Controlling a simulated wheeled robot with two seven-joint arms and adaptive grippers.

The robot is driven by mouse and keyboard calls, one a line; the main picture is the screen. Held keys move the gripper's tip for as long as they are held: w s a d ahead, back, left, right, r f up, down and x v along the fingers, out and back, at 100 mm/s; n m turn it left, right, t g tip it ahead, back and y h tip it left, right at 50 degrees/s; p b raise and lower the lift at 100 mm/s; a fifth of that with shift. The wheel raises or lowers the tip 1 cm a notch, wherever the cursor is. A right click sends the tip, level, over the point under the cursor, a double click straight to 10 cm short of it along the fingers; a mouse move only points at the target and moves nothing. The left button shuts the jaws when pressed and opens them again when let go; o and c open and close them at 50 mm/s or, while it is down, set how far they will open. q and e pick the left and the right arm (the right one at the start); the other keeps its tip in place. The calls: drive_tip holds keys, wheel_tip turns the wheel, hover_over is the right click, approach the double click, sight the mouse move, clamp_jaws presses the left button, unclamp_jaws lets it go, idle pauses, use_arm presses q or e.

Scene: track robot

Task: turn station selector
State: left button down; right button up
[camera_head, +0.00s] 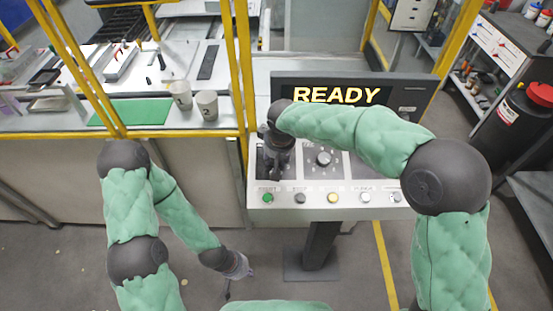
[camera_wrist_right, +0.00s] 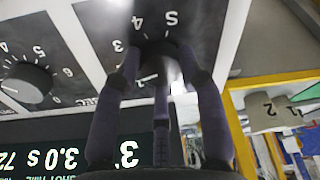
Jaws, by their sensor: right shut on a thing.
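The station selector knob (camera_wrist_right: 160,62) is a dark round knob on a black dial plate marked with white digits. In the right wrist view my right gripper (camera_wrist_right: 158,75) has its fingers closed on both sides of it, hiding much of the knob. In the head view my right gripper (camera_head: 276,158) points down at the left dial of the control panel (camera_head: 350,197) and covers it. My left gripper (camera_head: 242,270) hangs low to the left of the panel's pedestal, away from everything; its fingers are too small to read.
A second knob (camera_head: 323,158) sits just right of the selector; it also shows in the wrist view (camera_wrist_right: 27,82). Several coloured buttons (camera_head: 332,198) line the panel's front edge. A display (camera_head: 340,95) reading READY stands behind. Yellow posts (camera_head: 243,60) and two cups (camera_head: 207,105) are at left.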

drive_tip(key=shift+m, duration=0.5)
drive_tip(key=o, duration=1.1)
drive_tip(key=shift+o, duration=0.2)
drive_tip(key=v, duration=1.2)
